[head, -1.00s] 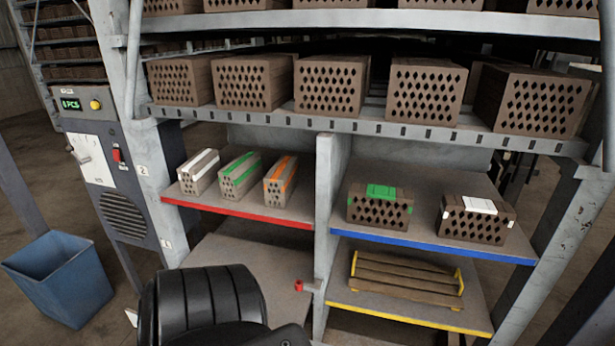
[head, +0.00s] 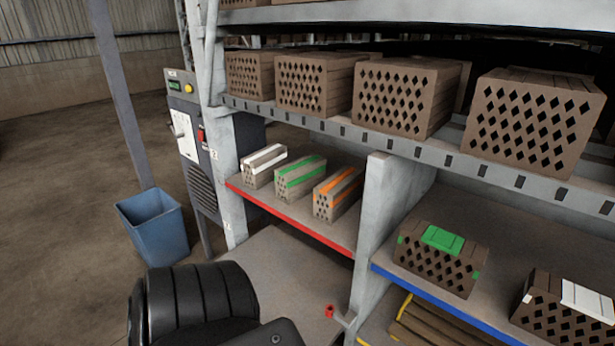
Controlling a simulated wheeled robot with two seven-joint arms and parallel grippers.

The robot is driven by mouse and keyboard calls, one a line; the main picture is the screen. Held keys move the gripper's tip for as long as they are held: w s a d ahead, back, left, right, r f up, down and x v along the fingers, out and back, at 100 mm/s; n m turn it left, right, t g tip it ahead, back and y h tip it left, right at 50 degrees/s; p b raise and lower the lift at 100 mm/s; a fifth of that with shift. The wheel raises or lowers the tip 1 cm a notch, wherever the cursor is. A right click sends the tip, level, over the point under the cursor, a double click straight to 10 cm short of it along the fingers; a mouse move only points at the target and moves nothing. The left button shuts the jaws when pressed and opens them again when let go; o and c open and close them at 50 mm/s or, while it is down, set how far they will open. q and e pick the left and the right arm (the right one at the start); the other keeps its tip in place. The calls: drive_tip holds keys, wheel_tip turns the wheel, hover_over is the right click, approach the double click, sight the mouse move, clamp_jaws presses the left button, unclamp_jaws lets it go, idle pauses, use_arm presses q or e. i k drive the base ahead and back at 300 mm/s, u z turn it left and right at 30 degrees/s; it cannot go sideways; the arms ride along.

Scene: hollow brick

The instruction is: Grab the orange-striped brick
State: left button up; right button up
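The orange-striped brick (head: 338,194) stands on the red-edged shelf (head: 290,217), at the right end of a row of three narrow hollow bricks. Its orange stripe runs along the top, and its holed end faces me. A green-striped brick (head: 300,177) and a white-striped brick (head: 263,166) stand to its left, apart from it. A black rounded part of my own arm shows at the bottom of the head view, below the shelf. Neither of my grippers shows, and nothing touches the orange-striped brick.
A grey upright panel (head: 385,205) bounds the red-edged shelf on the right. Large bricks (head: 405,97) line the shelf above. A wide green-marked brick (head: 440,258) and a white-marked brick (head: 567,308) sit on the blue-edged shelf. A blue bin (head: 153,227) stands on the floor at left.

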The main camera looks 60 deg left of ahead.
sight(334, 196)
drive_tip(key=u, duration=0.7)
drive_tip(key=i, duration=0.6)
drive_tip(key=u, duration=0.65)
